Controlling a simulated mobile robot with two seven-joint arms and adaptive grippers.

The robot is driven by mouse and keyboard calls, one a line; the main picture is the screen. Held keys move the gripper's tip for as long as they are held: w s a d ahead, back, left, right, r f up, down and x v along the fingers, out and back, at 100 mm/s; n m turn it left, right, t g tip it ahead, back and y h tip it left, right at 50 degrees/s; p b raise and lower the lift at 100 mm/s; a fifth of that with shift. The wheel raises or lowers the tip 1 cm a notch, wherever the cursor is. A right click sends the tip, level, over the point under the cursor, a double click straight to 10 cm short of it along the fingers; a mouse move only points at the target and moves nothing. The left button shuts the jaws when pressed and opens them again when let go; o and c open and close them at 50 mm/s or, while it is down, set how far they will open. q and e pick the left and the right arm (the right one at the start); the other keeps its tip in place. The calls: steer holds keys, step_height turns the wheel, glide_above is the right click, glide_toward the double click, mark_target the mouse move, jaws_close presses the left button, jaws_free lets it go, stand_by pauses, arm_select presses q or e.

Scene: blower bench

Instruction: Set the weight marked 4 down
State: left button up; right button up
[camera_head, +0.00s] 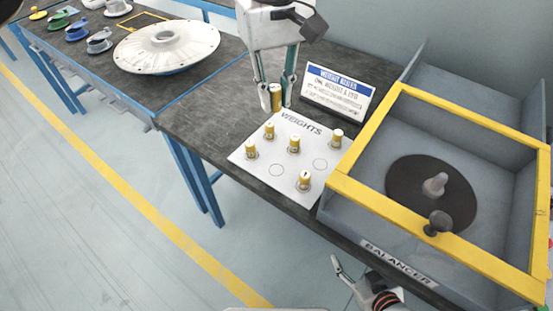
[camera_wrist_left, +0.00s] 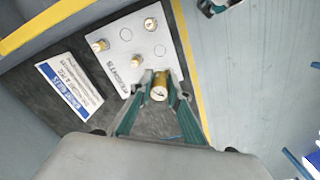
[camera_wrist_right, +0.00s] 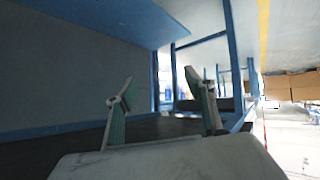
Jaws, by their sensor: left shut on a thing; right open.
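My left gripper (camera_head: 276,97) is shut on a brass weight (camera_head: 276,92), held upright just behind the back edge of the white weights board (camera_head: 262,165). The held weight also shows between the fingers in the left wrist view (camera_wrist_left: 159,92); its number is not readable. Several brass weights stand on the board, among them one at the front (camera_head: 304,180), one at the right (camera_head: 337,138) and one at the left (camera_head: 251,149). Empty printed circles show on the board. My right gripper (camera_head: 358,278) is open and empty, low in front of the bench; it also shows in the right wrist view (camera_wrist_right: 165,105).
The balancer (camera_head: 440,205) with its yellow frame (camera_head: 365,125) stands right of the board. A sign (camera_head: 338,90) stands behind the board. A pale disc-shaped part (camera_head: 168,45) and several coloured parts lie on the left bench. Dark bench top left of the board is clear.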

arm_select(q)
steer(key=shift+s+d+f, duration=0.1)
steer(key=shift+d+f, duration=0.05)
steer(key=shift+f, duration=0.3)
steer(key=b, duration=0.1)
glide_above(277, 171)
step_height(277, 171, down, 14)
steer(key=shift+s, duration=0.1)
steer(key=shift+f, duration=0.35)
step_height(277, 171, down, 4)
steer(key=shift+f, duration=0.1)
steer(key=o, duration=0.7)
steer(key=shift+c, duration=0.2)
